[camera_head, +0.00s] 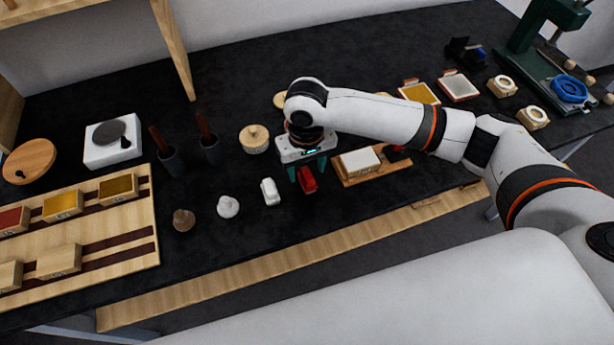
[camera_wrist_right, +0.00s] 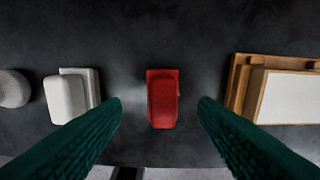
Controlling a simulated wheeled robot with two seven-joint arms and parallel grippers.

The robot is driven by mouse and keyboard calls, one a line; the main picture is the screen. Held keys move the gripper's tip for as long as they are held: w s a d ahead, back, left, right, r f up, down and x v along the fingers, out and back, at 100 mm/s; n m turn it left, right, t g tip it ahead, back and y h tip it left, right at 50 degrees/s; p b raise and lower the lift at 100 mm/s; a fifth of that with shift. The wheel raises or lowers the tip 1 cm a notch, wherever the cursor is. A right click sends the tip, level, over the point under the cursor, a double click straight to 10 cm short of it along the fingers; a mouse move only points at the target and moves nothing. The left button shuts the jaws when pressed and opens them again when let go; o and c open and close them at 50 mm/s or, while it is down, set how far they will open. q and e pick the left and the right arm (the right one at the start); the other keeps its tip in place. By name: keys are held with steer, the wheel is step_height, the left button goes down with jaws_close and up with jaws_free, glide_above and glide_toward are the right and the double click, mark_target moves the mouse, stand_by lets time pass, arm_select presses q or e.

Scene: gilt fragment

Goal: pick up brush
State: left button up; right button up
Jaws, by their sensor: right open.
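No thing in view is plainly a brush. Two brown-handled tools stand upright in dark cups, the left one (camera_head: 157,139) and the right one (camera_head: 203,124); their lower ends are hidden. A small red block-like object (camera_head: 307,184) lies on the black table under my right gripper (camera_head: 307,172). In the right wrist view the red object (camera_wrist_right: 163,104) is between the two green fingers of the right gripper (camera_wrist_right: 160,102), with a gap on each side. The right gripper is open and empty. My left gripper is not in view.
A white block-like object (camera_head: 270,191) lies just left of the red one. A wooden tray (camera_head: 374,178) with a pale block is close on the right. A round wooden lidded pot (camera_head: 254,139) stands behind left. A wooden rack (camera_head: 90,242) fills the left front.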

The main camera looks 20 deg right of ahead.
mark_target(307, 174)
step_height(307, 174, down, 3)
steer(key=shift+w+d+f, duration=0.1)
steer(key=shift+d+f, duration=0.05)
steer(key=shift+c, duration=0.4)
steer(key=c, duration=1)
step_height(307, 174, up, 10)
steer(key=shift+r+b, duration=0.1)
steer(key=shift+b, duration=0.25)
steer(key=o, duration=0.4)
steer(key=shift+c, duration=1.5)
